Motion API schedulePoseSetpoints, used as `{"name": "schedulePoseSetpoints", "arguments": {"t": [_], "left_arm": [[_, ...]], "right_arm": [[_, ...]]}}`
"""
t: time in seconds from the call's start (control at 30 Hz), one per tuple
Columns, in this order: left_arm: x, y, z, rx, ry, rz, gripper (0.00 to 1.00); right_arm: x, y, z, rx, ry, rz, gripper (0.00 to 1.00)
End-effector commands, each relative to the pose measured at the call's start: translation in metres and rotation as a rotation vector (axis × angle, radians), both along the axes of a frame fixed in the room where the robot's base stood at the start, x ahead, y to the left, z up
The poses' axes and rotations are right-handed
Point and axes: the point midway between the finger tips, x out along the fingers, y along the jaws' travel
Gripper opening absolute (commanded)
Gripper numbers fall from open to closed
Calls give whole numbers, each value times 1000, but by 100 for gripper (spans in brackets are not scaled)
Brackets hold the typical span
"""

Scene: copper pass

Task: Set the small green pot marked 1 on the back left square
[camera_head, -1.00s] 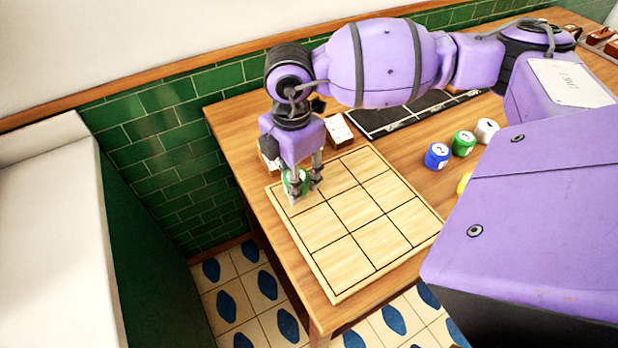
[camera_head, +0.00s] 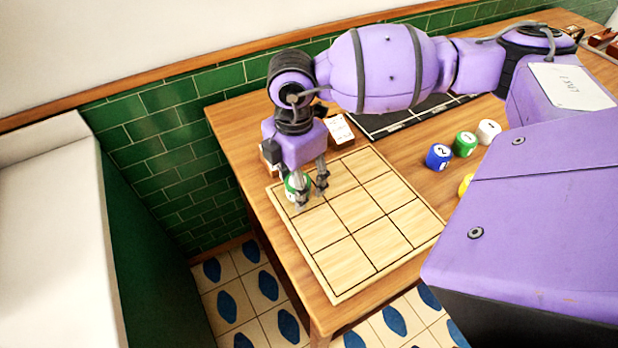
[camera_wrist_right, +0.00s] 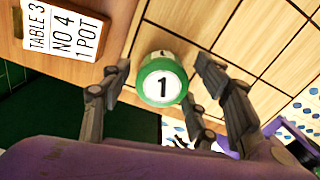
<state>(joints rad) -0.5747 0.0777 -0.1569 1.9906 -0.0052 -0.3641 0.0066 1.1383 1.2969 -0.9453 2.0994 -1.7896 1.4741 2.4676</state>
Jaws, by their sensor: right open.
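The small green pot marked 1 (camera_head: 292,187) stands upright on the back left square of the pale wooden board (camera_head: 345,270). In the right wrist view, the pot (camera_wrist_right: 162,82) shows its white face with the number 1. My right gripper (camera_head: 312,197) is open, its fingers around or just in front of the pot. In the wrist view a gap shows on each side between pot and fingers. The fingers partly hide the pot in the head view. My left gripper is not in view.
A blue pot (camera_head: 438,157), another green pot (camera_head: 465,144), a white pot (camera_head: 488,131) and a partly hidden yellow pot (camera_head: 466,184) stand right of the board. A dark tray (camera_head: 380,124) lies behind. A card reading TABLE 3, NO 4, 1 POT (camera_wrist_right: 62,32) is near the pot.

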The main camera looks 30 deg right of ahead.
Motion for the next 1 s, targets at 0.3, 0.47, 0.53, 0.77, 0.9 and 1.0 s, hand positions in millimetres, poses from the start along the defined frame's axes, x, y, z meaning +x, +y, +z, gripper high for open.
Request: {"name": "schedulePoseSetpoints", "arguments": {"t": [0.3, 0.47, 0.53, 0.77, 0.9, 1.0], "left_arm": [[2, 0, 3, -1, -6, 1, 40], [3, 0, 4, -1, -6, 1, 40], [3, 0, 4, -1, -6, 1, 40], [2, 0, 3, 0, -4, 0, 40], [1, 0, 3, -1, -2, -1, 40], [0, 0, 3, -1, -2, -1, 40]], "right_arm": [[2, 1, 63, 1, -9, 2, 56], [2, 0, 94, 0, -7, 1, 56], [2, 0, 105, 0, -8, 1, 56], [1, 0, 120, 0, -4, 1, 56], [1, 0, 121, -1, -3, 1, 56], [1, 0, 121, 0, -4, 1, 56]]}}
